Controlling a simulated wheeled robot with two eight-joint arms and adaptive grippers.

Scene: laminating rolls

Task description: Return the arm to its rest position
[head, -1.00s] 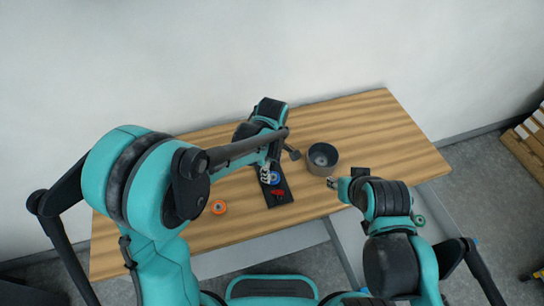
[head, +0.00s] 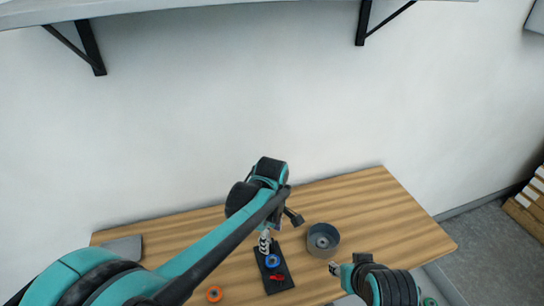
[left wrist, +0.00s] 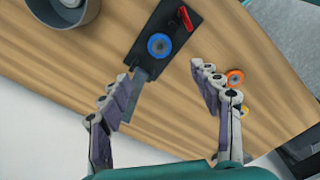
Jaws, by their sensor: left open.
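My left gripper (head: 267,240) is open and empty, above the upper end of a black tray (head: 284,287). My left arm stretches in from the lower left. My right gripper (head: 337,268) is small at the lower right, beside the grey bowl; whether it is open or shut is unclear.
The tray holds a blue roll (head: 272,261) and a red item (head: 277,277). A grey bowl (head: 322,241) stands to its right. An orange roll (head: 214,294) lies left; a yellow one (left wrist: 244,110) shows near a finger. A shelf (head: 230,8) hangs above.

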